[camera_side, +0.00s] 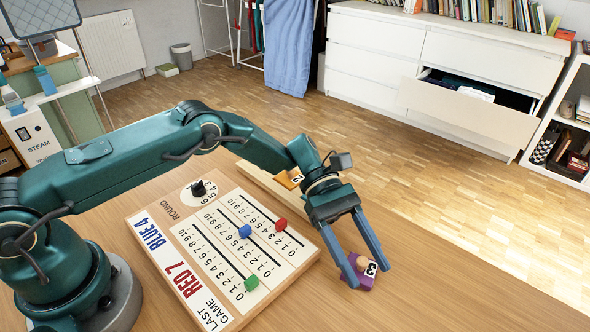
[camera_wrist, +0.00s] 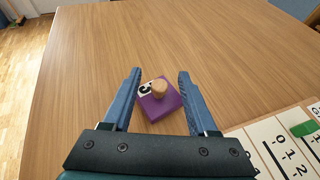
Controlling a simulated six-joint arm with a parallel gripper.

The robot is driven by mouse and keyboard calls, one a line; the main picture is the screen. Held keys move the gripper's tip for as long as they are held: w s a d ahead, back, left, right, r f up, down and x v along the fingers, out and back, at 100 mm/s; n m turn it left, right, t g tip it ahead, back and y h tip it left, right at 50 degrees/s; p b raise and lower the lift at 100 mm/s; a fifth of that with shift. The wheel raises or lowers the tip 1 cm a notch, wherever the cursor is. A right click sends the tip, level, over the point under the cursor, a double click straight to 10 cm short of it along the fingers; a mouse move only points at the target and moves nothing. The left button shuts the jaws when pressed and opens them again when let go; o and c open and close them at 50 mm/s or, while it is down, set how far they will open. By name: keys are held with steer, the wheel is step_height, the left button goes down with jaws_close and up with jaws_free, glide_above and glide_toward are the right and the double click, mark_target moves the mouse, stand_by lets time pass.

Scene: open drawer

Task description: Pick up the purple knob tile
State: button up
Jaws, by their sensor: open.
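The purple knob tile (camera_wrist: 158,107) lies on the wooden table, with a round wooden knob (camera_wrist: 160,88) on top and a white patch with a black digit. In the side view the tile (camera_side: 362,279) sits at the right of the scoreboard, partly hidden by a finger. My gripper (camera_wrist: 158,78) is open, with one blue finger on each side of the tile. In the side view my gripper (camera_side: 367,274) reaches down, its fingertips close around the tile. I cannot tell whether either finger touches it.
A scoreboard (camera_side: 205,283) with green, blue and red markers lies left of the tile. An orange tile (camera_side: 289,178) sits behind it by a wooden rail. The table right of the tile is clear. A white dresser (camera_side: 376,70) with an open drawer (camera_side: 468,112) stands beyond.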

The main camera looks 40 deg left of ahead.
steer(key=shift+c, duration=0.3)
jaws_close()
steer(key=shift+r, duration=0.15)
